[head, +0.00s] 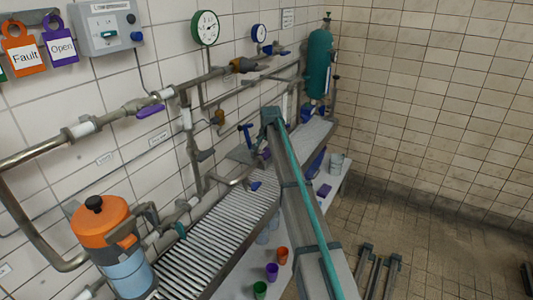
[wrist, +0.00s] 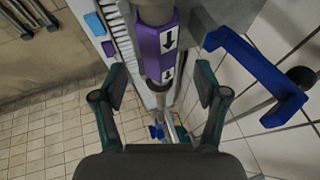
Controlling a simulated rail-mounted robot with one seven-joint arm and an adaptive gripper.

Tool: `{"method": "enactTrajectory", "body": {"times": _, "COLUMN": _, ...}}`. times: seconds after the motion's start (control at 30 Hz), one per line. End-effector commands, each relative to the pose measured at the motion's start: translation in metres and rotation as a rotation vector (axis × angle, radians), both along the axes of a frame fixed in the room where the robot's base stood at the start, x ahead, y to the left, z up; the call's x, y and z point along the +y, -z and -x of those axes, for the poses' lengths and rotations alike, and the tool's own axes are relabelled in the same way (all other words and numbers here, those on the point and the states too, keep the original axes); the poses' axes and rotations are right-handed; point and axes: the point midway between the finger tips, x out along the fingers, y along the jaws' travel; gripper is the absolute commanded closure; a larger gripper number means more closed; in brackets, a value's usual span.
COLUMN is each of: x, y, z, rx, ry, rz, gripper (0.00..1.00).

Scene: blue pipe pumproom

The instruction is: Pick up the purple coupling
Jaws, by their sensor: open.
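A purple coupling (wrist: 157,44) with white labels and black down arrows shows in the wrist view. It sits in line with a grey pipe, upper middle of the picture. My gripper (wrist: 160,70) is open, with one teal and dark finger on each side of the coupling's line. Clear space shows between each finger and the coupling, and the jaws look empty. I cannot tell how far the fingertips are from it in depth. In the head view I cannot clearly make out the coupling or my fingers.
A blue bracket-shaped handle (wrist: 262,75) stands close to the right finger. Left of the coupling are a light blue block (wrist: 95,24) and a small purple block (wrist: 108,48).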

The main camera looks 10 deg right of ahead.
Motion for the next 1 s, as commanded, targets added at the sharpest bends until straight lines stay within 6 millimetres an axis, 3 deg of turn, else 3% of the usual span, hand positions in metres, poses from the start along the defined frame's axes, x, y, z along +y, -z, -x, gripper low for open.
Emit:
{"method": "enactTrajectory", "body": {"times": 0.5, "x": -0.004, "y": 0.044, "z": -0.025, "rx": 0.001, "ry": 0.0, "rz": 0.0, "gripper": 0.27}}
{"method": "enactTrajectory", "body": {"times": 1.0, "x": -0.003, "y": 0.047, "z": -0.024, "rx": 0.001, "ry": 0.0, "rz": 0.0, "gripper": 0.27}}
